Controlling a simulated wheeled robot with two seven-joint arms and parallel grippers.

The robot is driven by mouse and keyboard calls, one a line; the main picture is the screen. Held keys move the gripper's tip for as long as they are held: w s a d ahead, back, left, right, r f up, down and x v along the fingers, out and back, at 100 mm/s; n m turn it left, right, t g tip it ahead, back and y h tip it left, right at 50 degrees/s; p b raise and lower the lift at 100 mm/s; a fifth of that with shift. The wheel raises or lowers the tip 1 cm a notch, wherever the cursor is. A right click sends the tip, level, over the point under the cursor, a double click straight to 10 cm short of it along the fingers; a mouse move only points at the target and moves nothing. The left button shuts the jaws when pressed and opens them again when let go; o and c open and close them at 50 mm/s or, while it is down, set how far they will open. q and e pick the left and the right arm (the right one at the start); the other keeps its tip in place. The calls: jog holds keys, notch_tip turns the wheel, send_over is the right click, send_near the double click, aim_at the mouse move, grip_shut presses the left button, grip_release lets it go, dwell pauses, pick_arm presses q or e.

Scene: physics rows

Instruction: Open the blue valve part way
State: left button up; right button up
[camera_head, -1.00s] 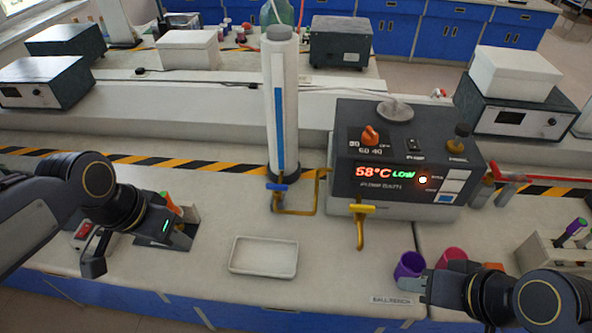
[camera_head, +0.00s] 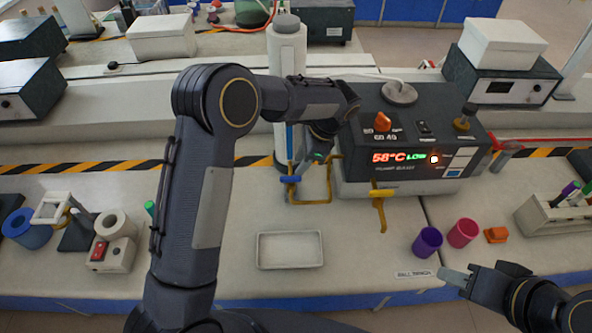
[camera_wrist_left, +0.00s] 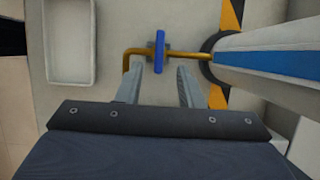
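The blue valve (camera_head: 290,179) is a small blue handle on a brass pipe at the foot of a tall white column (camera_head: 287,60). In the left wrist view the blue handle (camera_wrist_left: 160,52) lies just beyond my left fingertips, in line with the gap between them. My left gripper (camera_wrist_left: 158,78) is open and empty, and no touch on the handle shows. In the head view my left arm reaches over the bench and its wrist partly hides the column and pipe. My right gripper (camera_head: 455,278) is at the lower right, away from the valve; its finger gap is unclear.
A heating bath (camera_head: 410,140) reading 58°C LOW stands right of the column, with a yellow-handled tap (camera_head: 382,193) in front. An empty white tray (camera_head: 290,265) lies nearer. Purple (camera_head: 427,242) and pink (camera_head: 463,232) cups stand right. Bench between tray and tap is clear.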

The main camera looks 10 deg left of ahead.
aim_at(291, 177)
pick_arm(q)
jog(key=p+x, duration=0.1)
jog(key=x, duration=0.5)
jog(key=shift+c, duration=0.4)
grip_shut()
